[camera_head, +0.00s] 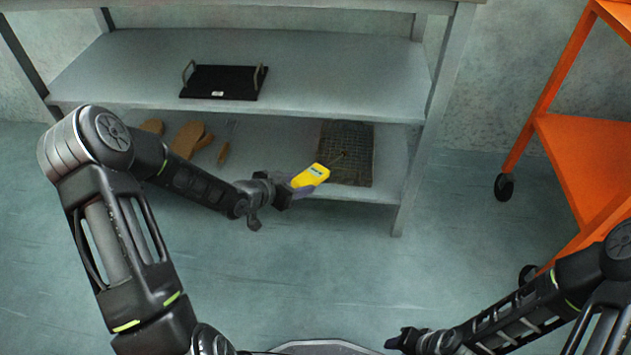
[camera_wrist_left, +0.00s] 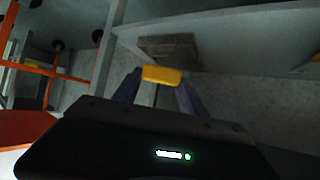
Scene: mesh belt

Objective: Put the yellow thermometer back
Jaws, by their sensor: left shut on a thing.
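The yellow thermometer (camera_head: 311,176) is a small yellow handheld device with a small display and a thin dark probe. My left gripper (camera_head: 292,187) is shut on it and holds it in front of the lower shelf, overlapping the dark mesh belt (camera_head: 350,162) in the head view. The thermometer also shows between the fingers in the left wrist view (camera_wrist_left: 162,75), with the mesh belt (camera_wrist_left: 168,48) beyond it. My right gripper (camera_head: 403,341) is at the bottom of the head view, low over the floor; its fingers are too small to read.
A black tray with handles (camera_head: 222,82) sits on the upper shelf (camera_head: 330,75). An orange cart (camera_head: 580,150) stands at the right. Floor between is clear.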

